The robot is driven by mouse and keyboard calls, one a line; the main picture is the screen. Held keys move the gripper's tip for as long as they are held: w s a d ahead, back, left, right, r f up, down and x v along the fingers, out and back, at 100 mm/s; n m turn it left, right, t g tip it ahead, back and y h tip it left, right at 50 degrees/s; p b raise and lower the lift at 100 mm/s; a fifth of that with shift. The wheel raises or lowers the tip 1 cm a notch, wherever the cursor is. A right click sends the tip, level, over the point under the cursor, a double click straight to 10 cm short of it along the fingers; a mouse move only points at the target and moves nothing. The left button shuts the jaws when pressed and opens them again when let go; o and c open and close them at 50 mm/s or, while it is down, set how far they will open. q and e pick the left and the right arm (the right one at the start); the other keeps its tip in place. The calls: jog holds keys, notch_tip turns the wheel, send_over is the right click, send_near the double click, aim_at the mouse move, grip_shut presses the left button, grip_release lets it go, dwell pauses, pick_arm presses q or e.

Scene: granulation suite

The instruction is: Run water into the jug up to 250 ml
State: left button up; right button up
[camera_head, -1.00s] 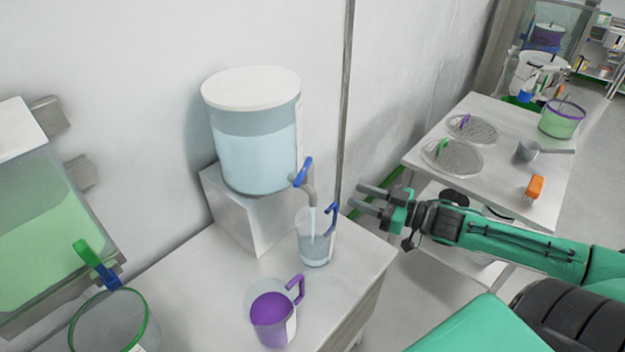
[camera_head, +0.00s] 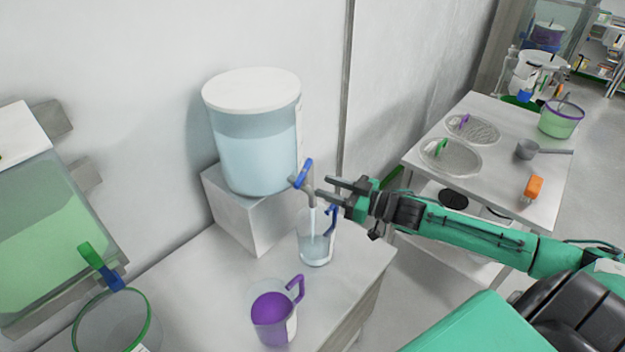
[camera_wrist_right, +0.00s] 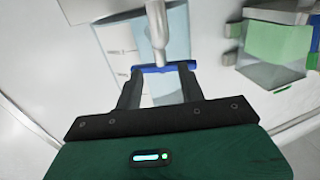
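The clear jug with a blue handle (camera_head: 316,248) stands upright on the bench under the tap spout (camera_head: 312,196). A thin stream of water runs into it, and it is partly full; I cannot read its marks. The tap's blue lever (camera_head: 304,174) is at the front of the water tank (camera_head: 255,150). My right gripper (camera_head: 328,189) is open, just right of the tap. In the right wrist view, the blue lever (camera_wrist_right: 160,68) lies across the tips of my open right gripper (camera_wrist_right: 160,75); I cannot tell whether they touch. My left gripper is out of view.
A jug of purple content (camera_head: 273,318) stands in front, near the bench edge. A green-rimmed container (camera_head: 110,322) is at lower left. A side table (camera_head: 505,185) at right holds mesh discs, a scoop and an orange object.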

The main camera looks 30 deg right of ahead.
aim_at(304, 177)
jog(key=shift+p+x, duration=0.7)
jog(key=shift+x, duration=1.85)
grip_shut()
jog(key=shift+a, duration=0.1)
